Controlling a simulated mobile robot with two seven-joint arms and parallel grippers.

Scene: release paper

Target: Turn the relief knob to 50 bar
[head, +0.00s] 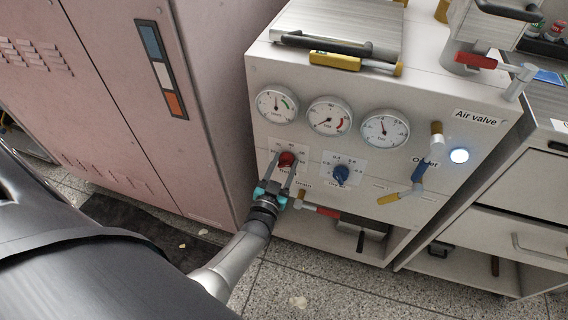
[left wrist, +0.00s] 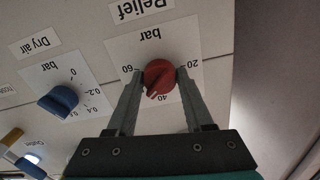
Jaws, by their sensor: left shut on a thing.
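The red relief knob (head: 287,159) is on the front of the white panel, below the left gauge. In the left wrist view the red knob (left wrist: 158,76) sits on a white bar scale marked 20, 40 and 60, which appears upside down. Its pointer mark faces the lower left, between 40 and 60 and closer to 40. My left gripper (head: 285,162) is shut on the knob, with one finger on each side of it. The fingers also show in the left wrist view (left wrist: 160,73). My right gripper is not in view.
A blue dry air knob (head: 341,174) is right of the relief knob. Three round gauges (head: 329,116) are above. A red-handled valve (head: 322,211) and a blue outlet valve (head: 418,178) stick out nearby. A pink cabinet (head: 110,90) stands close on the left.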

